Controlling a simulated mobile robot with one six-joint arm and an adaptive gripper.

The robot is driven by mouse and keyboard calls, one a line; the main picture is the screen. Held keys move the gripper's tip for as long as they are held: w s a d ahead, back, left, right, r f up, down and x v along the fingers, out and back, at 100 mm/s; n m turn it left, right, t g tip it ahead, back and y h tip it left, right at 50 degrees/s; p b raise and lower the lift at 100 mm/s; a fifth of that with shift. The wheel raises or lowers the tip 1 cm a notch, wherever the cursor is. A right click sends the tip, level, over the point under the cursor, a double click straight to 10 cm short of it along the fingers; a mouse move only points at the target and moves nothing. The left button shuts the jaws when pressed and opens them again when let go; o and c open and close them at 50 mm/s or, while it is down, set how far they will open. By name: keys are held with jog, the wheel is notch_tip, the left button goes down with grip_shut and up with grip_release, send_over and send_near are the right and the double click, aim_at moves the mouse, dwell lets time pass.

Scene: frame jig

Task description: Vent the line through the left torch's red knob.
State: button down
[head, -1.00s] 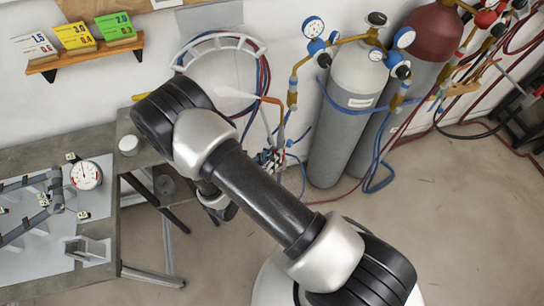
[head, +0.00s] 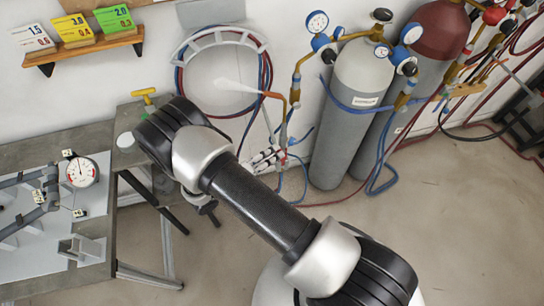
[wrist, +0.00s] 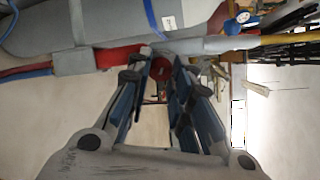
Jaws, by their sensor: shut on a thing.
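My gripper (wrist: 158,76) is shut on this knob. In the head view my gripper (head: 278,156) shows beside the torch's lower end, its wrist partly behind my arm. The knob is too small to make out there.
A workbench (head: 125,205) with a fixture and dial gauge (head: 82,172) stands left. The floor at lower right is clear.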

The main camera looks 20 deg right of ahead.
jog(key=shift+f+n+t+h+b, duration=0.15)
jog(key=shift+n+h+b, duration=0.4)
jog(key=shift+n, duration=0.6)
jog(key=shift+f+n+t+h+b, duration=0.15)
jog(key=shift+n+h+b, duration=0.4)
jog(key=shift+n, duration=0.65)
jog(key=shift+f+n+t+h+b, duration=0.1)
jog(key=shift+n+t+h+b, duration=0.15)
jog(key=shift+n+b, duration=0.7)
jog(key=shift+n, duration=0.4)
jog(key=c, duration=1.4)
grip_release()
jog(key=shift+a, duration=0.1)
jog(key=v, duration=1.2)
jog(key=shift+w, duration=0.1)
